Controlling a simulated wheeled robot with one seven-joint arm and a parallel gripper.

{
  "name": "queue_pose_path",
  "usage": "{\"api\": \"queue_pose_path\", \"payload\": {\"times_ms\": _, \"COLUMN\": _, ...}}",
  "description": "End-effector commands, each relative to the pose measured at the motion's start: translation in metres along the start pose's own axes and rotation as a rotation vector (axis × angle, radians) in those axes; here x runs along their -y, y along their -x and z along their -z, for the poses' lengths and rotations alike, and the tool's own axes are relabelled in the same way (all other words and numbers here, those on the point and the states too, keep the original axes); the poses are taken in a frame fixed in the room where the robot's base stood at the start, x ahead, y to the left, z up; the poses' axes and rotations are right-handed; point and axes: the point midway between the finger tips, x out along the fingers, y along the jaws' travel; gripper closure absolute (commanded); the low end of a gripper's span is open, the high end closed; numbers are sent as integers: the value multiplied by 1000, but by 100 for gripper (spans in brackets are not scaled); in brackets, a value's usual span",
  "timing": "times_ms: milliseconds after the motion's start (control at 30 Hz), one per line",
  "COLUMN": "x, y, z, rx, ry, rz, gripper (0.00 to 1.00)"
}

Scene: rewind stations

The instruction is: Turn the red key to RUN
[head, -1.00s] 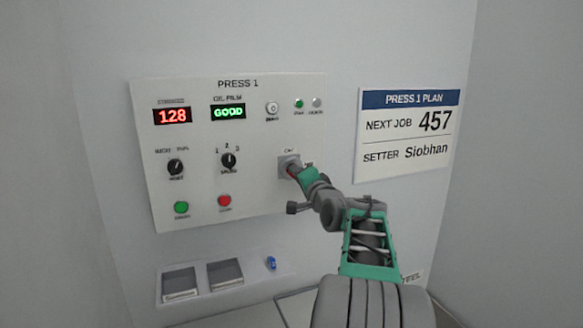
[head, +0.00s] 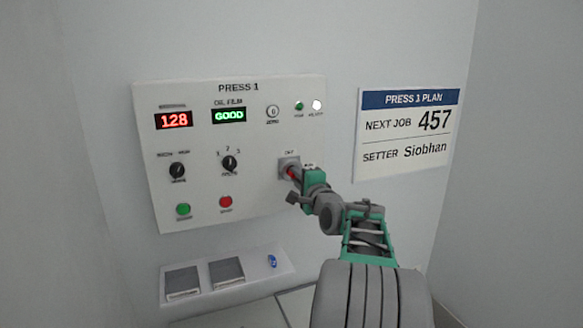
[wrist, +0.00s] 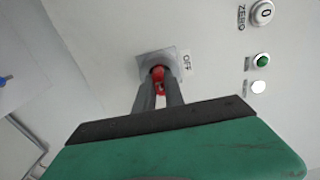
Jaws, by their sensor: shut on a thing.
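The red key (head: 291,174) sits in a square grey switch plate (head: 283,160) on the PRESS 1 panel. An OFF label is above the plate. A small label at its right is partly hidden by my arm. My gripper (head: 294,173) is shut on the key, its fingers pointing at the panel. In the wrist view the red key (wrist: 158,72) shows between the two grey fingers of my gripper (wrist: 158,84), against the plate (wrist: 145,63). The OFF label (wrist: 187,62) is right of the plate there. The key's exact angle is hard to see.
The panel (head: 250,190) has a red 128 display (head: 174,120), a green GOOD display (head: 229,116), black knobs, buttons and a lit white lamp (head: 317,105). A shelf (head: 255,281) with two grey pads and a blue item (head: 272,261) is below. A plan sign (head: 405,135) hangs right.

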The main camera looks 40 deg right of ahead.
Motion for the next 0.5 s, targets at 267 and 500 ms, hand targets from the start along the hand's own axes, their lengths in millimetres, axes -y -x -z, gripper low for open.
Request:
{"api": "queue_pose_path", "payload": {"times_ms": 267, "x": -1, "y": 0, "z": 0, "rx": 1, "ry": -103, "rz": -3, "gripper": 75}}
{"api": "queue_pose_path", "payload": {"times_ms": 500, "x": 0, "y": 0, "z": 0, "rx": 0, "ry": -101, "rz": -2, "gripper": 61}}
